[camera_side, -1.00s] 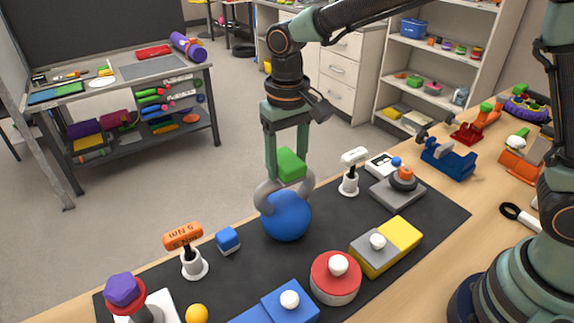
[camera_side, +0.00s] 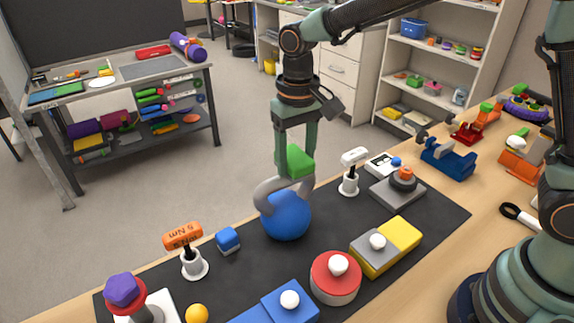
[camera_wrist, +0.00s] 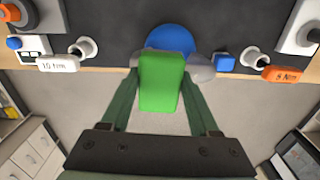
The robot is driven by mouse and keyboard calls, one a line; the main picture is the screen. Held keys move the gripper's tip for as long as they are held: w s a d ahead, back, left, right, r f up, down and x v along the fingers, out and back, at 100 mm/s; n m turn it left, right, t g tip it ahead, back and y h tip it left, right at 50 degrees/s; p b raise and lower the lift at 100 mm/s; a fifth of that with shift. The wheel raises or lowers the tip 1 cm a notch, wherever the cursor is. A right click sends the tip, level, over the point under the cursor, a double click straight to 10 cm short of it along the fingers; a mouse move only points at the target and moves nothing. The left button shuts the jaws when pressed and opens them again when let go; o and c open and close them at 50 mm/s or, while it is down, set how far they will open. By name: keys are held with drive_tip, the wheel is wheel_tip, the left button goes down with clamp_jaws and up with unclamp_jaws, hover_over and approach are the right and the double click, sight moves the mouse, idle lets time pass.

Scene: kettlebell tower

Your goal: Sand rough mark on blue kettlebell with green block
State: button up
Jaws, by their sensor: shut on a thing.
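The blue kettlebell (camera_side: 286,216) stands upright on the black mat, with its grey handle (camera_side: 268,192) on top. My gripper (camera_side: 295,160) is shut on the green block (camera_side: 298,163) and holds it at the top of the handle, in front of or against it; I cannot tell if they touch. In the wrist view the green block (camera_wrist: 161,82) sits between my fingers and covers part of the handle, with the blue ball (camera_wrist: 171,39) behind it. No rough mark can be made out on the kettlebell.
An orange-headed tool (camera_side: 183,238) and a small blue cube (camera_side: 228,240) stand left of the kettlebell. A white-headed tool (camera_side: 351,172) stands to its right. A red round piece (camera_side: 335,280), blue block (camera_side: 290,303) and yellow-grey block (camera_side: 385,248) lie nearer the front.

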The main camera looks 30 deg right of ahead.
sight(277, 179)
drive_tip(key=shift+a, duration=0.1)
drive_tip(key=shift+w+a, duration=0.1)
drive_tip(key=shift+a, duration=1.9)
drive_tip(key=shift+d, duration=0.2)
drive_tip(key=shift+d, duration=1.9)
drive_tip(key=shift+a, duration=0.15)
drive_tip(key=shift+a, duration=1.95)
drive_tip(key=shift+d, duration=0.1)
drive_tip(key=shift+d, duration=2)
